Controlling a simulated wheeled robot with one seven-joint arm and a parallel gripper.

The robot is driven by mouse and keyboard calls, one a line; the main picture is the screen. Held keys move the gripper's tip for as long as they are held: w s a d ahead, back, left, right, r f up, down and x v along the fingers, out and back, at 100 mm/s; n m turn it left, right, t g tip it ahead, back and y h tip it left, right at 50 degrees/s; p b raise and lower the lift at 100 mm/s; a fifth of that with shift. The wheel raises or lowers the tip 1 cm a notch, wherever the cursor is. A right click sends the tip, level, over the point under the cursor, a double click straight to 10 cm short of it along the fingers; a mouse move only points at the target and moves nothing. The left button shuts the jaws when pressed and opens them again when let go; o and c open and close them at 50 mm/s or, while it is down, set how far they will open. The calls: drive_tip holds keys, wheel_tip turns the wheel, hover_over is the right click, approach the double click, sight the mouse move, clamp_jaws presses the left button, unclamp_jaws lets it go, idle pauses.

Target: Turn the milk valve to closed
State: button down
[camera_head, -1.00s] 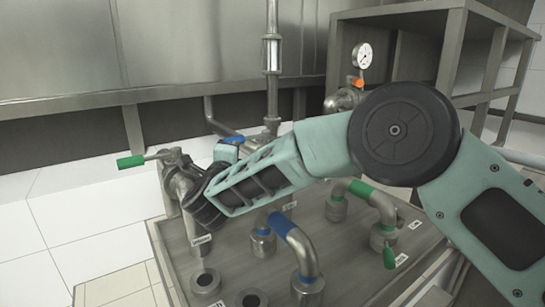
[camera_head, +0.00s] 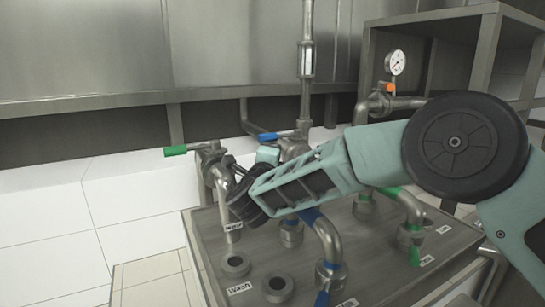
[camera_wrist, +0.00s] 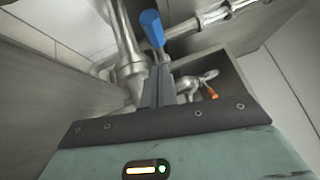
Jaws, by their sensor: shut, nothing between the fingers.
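The blue-handled valve (camera_head: 267,137) is behind and just above my gripper (camera_head: 266,156) in the head view. Its lever lies roughly level, blue end to the left. In the wrist view the blue handle (camera_wrist: 152,28) stands just beyond the tips of my gripper (camera_wrist: 161,68), whose fingers are together with nothing between them. I cannot tell whether the fingertips touch the lever. A green-handled valve (camera_head: 178,151) is to the left, its lever also pointing left. I cannot read which valve is labelled milk.
The metal panel (camera_head: 320,270) bears blue-marked bent pipes (camera_head: 328,240), green-marked pipes (camera_head: 408,205), open ports (camera_head: 278,285) and a "Wash" label (camera_head: 239,288). An orange handle (camera_head: 390,87) sits below a gauge (camera_head: 397,62).

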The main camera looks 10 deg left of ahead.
drive_tip(key=s+a+f+b, duration=0.1)
drive_tip(key=s, duration=0.8)
drive_tip(key=shift+s+a+f, duration=0.2)
